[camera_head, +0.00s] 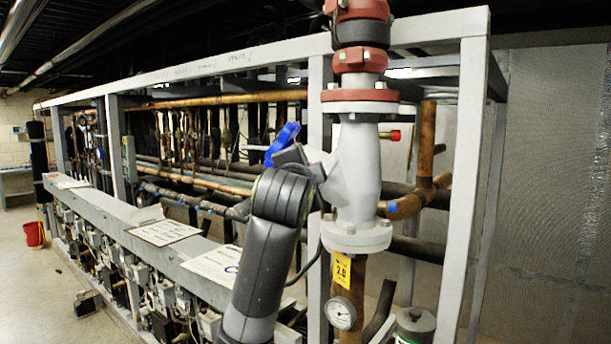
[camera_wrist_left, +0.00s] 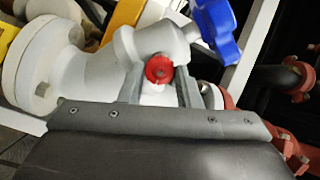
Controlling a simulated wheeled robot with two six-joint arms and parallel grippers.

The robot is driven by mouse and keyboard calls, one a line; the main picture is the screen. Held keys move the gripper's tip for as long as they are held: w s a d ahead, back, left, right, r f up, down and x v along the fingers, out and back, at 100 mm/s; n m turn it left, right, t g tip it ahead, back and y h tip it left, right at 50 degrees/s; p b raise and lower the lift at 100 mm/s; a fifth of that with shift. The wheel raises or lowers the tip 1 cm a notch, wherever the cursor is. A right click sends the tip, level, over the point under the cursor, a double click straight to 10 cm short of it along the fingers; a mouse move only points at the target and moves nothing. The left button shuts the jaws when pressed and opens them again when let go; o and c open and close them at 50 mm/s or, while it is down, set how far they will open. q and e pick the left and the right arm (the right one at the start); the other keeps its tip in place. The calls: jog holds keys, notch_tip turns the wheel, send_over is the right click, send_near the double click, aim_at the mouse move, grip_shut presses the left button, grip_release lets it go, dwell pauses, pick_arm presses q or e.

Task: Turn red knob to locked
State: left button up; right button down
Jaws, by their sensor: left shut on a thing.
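The red knob (camera_wrist_left: 159,68) is a small round knob on the grey valve body (camera_wrist_left: 60,62), seen in the left wrist view. My left gripper (camera_wrist_left: 158,82) is shut on the knob, with one finger on each side of it. In the head view my left gripper (camera_head: 312,163) reaches the left side of the grey valve (camera_head: 358,170), and the knob is hidden there. A blue handle (camera_head: 283,143) stands just above the gripper; it also shows in the wrist view (camera_wrist_left: 218,30). Lock markings cannot be made out. My right gripper is not in view.
Red flanges (camera_head: 360,95) sit above the valve. A yellow tag (camera_head: 342,270) and a gauge (camera_head: 341,313) hang below it. A red-tipped fitting (camera_head: 394,136) is on its right. Grey frame posts (camera_head: 463,190) stand close by. A red bucket (camera_head: 34,234) is far left.

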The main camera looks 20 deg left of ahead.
pick_arm(q)
jog(key=shift+m, duration=1)
jog(key=o, duration=1)
jog(key=shift+d, duration=0.1)
jog(key=shift+c, duration=0.2)
jog(key=shift+s, duration=0.1)
